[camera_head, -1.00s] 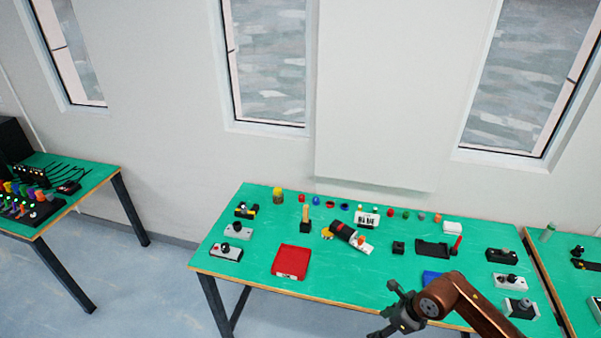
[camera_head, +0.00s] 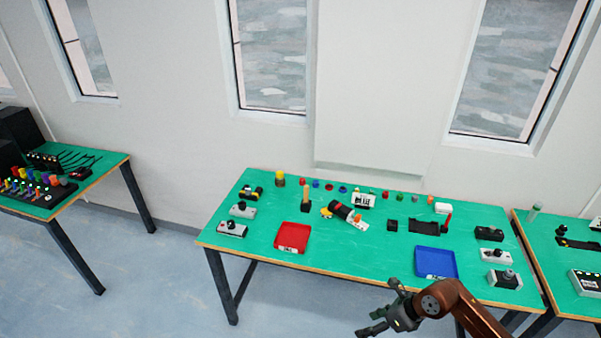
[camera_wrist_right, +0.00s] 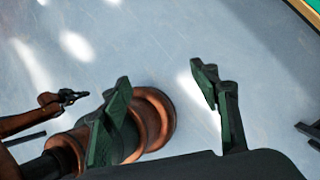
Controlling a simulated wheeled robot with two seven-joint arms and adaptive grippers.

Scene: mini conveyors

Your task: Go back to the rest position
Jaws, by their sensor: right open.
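My right gripper (camera_head: 376,314) is at the lower middle right of the head view, in front of the table's near edge and apart from everything on it. In the right wrist view its two fingers (camera_wrist_right: 160,80) stand wide apart with nothing between them, over the bare floor. My brown right arm comes in from the bottom right of the head view. A small dark gripper (camera_wrist_right: 68,97) on a brown arm shows at the left of the right wrist view, seemingly my left one; its jaws are too small to read. It is not in the head view.
The green table (camera_head: 350,258) carries a red tray (camera_head: 292,237), a blue tray (camera_head: 435,262), a black holder (camera_head: 430,227) and several small parts and switch boxes. Other tables stand at left (camera_head: 98,180) and right (camera_head: 570,262). The floor (camera_head: 150,290) in front is clear.

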